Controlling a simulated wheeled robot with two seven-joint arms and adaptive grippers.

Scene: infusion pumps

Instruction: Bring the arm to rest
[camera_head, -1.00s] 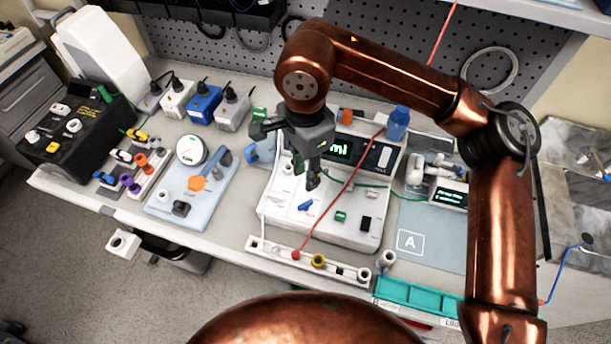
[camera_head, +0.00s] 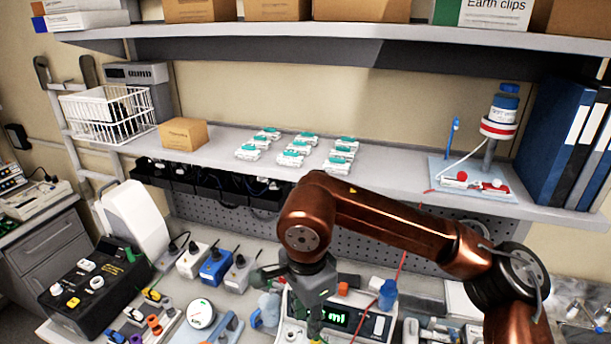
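My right arm, copper coloured, comes in from the lower right and bends over the bench. Its dark grey gripper (camera_head: 314,318) hangs downward in front of the white pump device (camera_head: 377,325) with a green lit display. The fingertips are small and blend into the device behind, so I cannot tell whether they are open or shut. I see nothing clearly held. My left gripper is not in view.
A black test box (camera_head: 92,295) and grey, white and blue plug boxes (camera_head: 215,266) stand on the left. A shelf (camera_head: 340,178) behind holds several small packs, a cardboard box (camera_head: 183,134) and a bottle stand (camera_head: 489,150).

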